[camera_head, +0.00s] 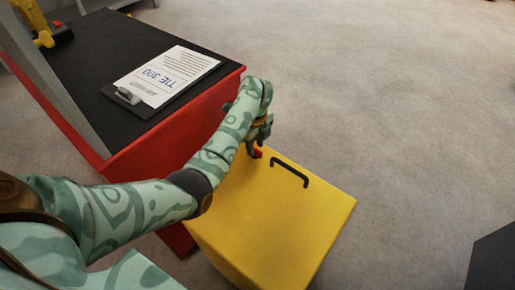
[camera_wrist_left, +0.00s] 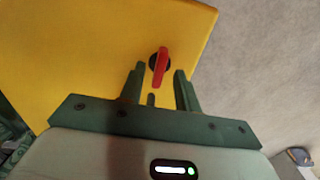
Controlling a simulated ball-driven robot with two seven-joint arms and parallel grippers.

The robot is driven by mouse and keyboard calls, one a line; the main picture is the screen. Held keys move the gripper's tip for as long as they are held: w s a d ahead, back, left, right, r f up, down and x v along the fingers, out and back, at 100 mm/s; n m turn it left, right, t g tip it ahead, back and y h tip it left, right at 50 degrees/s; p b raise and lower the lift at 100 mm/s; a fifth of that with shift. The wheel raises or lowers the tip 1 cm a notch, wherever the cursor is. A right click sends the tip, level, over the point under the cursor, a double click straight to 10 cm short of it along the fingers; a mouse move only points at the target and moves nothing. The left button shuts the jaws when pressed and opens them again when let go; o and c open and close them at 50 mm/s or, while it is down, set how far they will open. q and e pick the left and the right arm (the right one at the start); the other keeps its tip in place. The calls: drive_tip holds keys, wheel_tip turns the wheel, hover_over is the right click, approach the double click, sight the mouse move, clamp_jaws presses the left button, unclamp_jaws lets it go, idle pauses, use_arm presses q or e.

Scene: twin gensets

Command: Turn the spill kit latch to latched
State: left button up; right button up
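The spill kit is a yellow box (camera_head: 277,221) with a black handle on its lid in the head view. Its latch is a red lever on a dark round base. In the left wrist view the latch (camera_wrist_left: 160,65) stands on the yellow face, nearly upright in the picture with a slight tilt. In the head view the latch (camera_head: 257,153) shows just below my left gripper (camera_head: 253,146). In the left wrist view my left gripper (camera_wrist_left: 161,82) is open, with its two fingers on either side of the latch's lower end. Whether the fingers touch it is unclear. My right gripper is out of view.
A red cabinet (camera_head: 165,145) with a black top stands beside the yellow box. A clipboard (camera_head: 168,75) and a yellow tool (camera_head: 42,25) lie on it. A dark object (camera_head: 493,262) is at the lower right.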

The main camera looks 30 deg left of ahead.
use_arm(q)
drive_tip(key=shift+f, duration=0.5)
drive_tip(key=shift+c, duration=0.3)
clamp_jaws()
